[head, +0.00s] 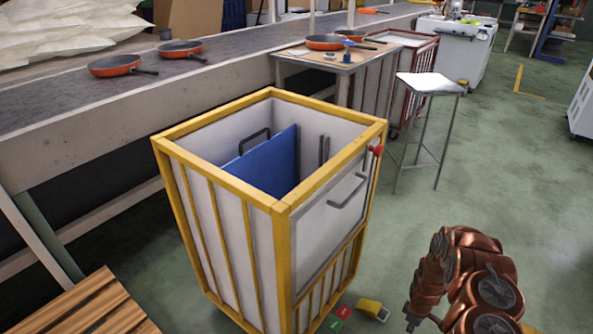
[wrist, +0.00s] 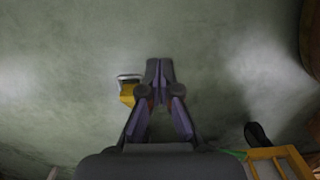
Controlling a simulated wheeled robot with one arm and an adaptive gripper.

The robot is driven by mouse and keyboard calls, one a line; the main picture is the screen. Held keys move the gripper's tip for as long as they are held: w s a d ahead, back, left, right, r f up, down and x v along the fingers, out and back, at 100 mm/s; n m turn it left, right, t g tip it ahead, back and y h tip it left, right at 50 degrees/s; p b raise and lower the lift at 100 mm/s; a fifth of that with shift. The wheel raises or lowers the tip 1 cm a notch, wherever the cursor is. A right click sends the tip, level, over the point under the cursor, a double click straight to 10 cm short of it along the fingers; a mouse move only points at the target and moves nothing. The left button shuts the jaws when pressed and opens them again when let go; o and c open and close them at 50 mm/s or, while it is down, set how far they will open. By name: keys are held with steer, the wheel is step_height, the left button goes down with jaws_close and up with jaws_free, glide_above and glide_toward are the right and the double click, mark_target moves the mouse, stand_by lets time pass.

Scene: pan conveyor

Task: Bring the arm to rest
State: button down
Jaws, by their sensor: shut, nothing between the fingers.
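My gripper (wrist: 159,66) shows in the wrist view with its two purple-grey fingers together and nothing between them. It points at the green floor (wrist: 220,65). In the head view my copper-coloured arm is folded at the lower right, to the right of the yellow-framed cart (head: 279,207) and apart from it. The gripper's fingers cannot be made out clearly there.
A small yellow-and-grey item (head: 372,309) lies on the floor by the cart, with red and green pieces beside it. A stool (head: 430,84) stands behind. Pans (head: 122,65) sit on the conveyor (head: 85,112). A wooden slatted surface (head: 85,307) is at lower left.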

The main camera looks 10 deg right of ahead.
step_height(320, 180, up, 30)
steer(key=w+a+f+m+g+h+p, duration=0.1)
steer(key=w+m+p, duration=0.15)
steer(key=p, duration=0.45)
steer(key=s+a+r+m+p, duration=0.15)
steer(key=a+r, duration=0.25)
steer(key=r, duration=0.7)
steer(key=s+a+r+m+p, duration=0.1)
steer(key=a+r+p, duration=0.25)
steer(key=r, duration=0.65)
steer(key=s+a+r+m+p, duration=0.1)
steer(key=s+a+r+p, duration=0.2)
steer(key=s+a+r, duration=0.4)
steer(key=s+a+r+m+p, duration=0.1)
steer(key=s+a+r+p, duration=0.3)
steer(key=r, duration=0.6)
steer(key=s+a+r+m+p, duration=0.15)
steer(key=s+a+r, duration=0.25)
steer(key=a+r, duration=0.4)
steer(key=s+a+r+p, duration=0.1)
steer(key=s+a+r, duration=0.1)
steer(key=s, duration=0.3)
steer(key=s+a+r+y+p, duration=0.1)
steer(key=s+a+r+p, duration=0.1)
steer(key=s, duration=0.3)
steer(key=shift+a+r, duration=0.45)
steer(key=shift+r, duration=0.3)
